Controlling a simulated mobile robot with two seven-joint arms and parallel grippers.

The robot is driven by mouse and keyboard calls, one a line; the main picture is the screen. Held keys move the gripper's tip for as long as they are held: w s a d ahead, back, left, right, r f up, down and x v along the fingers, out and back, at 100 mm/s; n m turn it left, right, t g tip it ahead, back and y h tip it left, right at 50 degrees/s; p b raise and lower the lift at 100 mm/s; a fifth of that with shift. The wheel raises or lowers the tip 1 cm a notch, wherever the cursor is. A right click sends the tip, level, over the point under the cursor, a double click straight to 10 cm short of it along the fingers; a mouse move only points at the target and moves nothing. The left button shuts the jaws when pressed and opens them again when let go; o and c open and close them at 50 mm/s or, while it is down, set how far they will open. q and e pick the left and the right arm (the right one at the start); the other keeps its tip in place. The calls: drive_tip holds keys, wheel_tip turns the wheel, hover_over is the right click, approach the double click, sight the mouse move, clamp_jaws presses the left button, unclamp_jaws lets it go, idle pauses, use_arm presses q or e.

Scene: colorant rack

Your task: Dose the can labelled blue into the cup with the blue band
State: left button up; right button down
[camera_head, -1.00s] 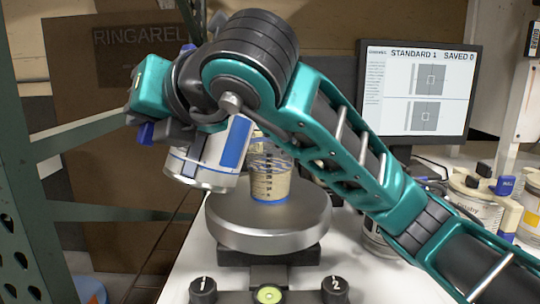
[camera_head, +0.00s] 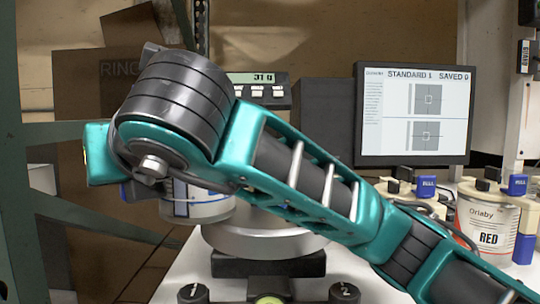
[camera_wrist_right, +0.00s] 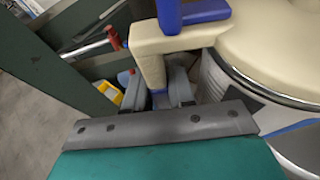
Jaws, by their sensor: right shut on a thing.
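My right gripper (camera_wrist_right: 168,92) is shut on the cream-coloured handle part (camera_wrist_right: 152,68) of a can, with a blue piece (camera_wrist_right: 190,12) above. The metal can (camera_wrist_right: 262,108) is at the right of the wrist view. In the head view the can (camera_head: 200,203) shows below my right arm, its white label edged in blue, at the left of the scale's round pan (camera_head: 268,243). It looks near upright, and its label word cannot be read. The cup with the blue band is hidden behind my arm. My left gripper is out of view.
The scale's display (camera_head: 258,80) seems to read 31 g. A monitor (camera_head: 415,115) stands at the back right. A can labelled RED (camera_head: 487,228) and other lidded cans stand at the right. A green metal frame (camera_head: 22,240) is at the left edge.

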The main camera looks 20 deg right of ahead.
drive_tip(key=shift+r, duration=0.25)
drive_tip(key=shift+r+p, duration=1)
drive_tip(key=shift+r, duration=1.3)
